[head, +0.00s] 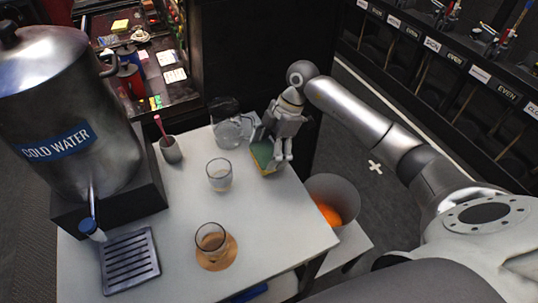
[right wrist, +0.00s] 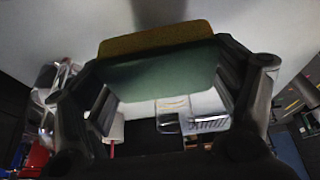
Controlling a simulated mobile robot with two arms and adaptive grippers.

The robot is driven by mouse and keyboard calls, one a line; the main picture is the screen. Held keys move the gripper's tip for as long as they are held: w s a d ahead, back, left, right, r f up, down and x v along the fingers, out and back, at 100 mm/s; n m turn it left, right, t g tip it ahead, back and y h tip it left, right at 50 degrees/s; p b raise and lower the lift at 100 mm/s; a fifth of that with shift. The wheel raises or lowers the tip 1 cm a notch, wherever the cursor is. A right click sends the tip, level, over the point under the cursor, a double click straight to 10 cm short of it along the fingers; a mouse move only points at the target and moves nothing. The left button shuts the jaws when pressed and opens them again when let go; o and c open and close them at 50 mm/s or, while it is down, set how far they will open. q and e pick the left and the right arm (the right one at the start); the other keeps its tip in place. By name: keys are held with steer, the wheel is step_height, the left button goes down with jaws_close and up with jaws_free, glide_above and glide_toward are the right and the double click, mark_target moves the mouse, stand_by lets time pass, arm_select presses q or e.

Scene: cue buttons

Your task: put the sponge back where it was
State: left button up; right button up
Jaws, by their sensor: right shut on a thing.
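The sponge (head: 263,157), green with a yellow-brown layer, is at the back right of the white table (head: 185,215). My right gripper (head: 278,158) is shut on it, coming from above and behind. In the right wrist view the sponge (right wrist: 160,76) spans the space between the two fingers, with its green face toward the camera and the yellow-brown layer beyond. I cannot tell whether the sponge touches the tabletop or is just above it. My left gripper is not in view.
A glass pitcher (head: 227,132) stands just left of the sponge. A glass (head: 219,181), another glass (head: 211,243) on a round coaster, and a grey cup (head: 171,153) with a pink stick share the table. A cold-water dispenser (head: 62,110) stands left. A bin (head: 333,190) is right.

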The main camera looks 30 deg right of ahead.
mark_target(269, 156)
steer(key=shift+w+d+f, duration=0.4)
steer(key=shift+w+f, duration=0.1)
steer(key=shift+f, duration=0.25)
step_height(269, 156, down, 2)
steer(key=shift+f+p, duration=0.1)
steer(key=shift+p, duration=0.5)
steer(key=shift+f, duration=0.35)
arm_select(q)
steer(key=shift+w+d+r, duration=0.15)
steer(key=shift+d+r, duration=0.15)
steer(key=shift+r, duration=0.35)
arm_select(e)
steer(key=shift+f, duration=0.1)
steer(key=shift+f, duration=0.1)
steer(key=o, duration=0.9)
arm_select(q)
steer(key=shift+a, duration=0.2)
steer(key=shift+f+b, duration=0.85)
arm_select(e)
steer(key=v, duration=1.2)
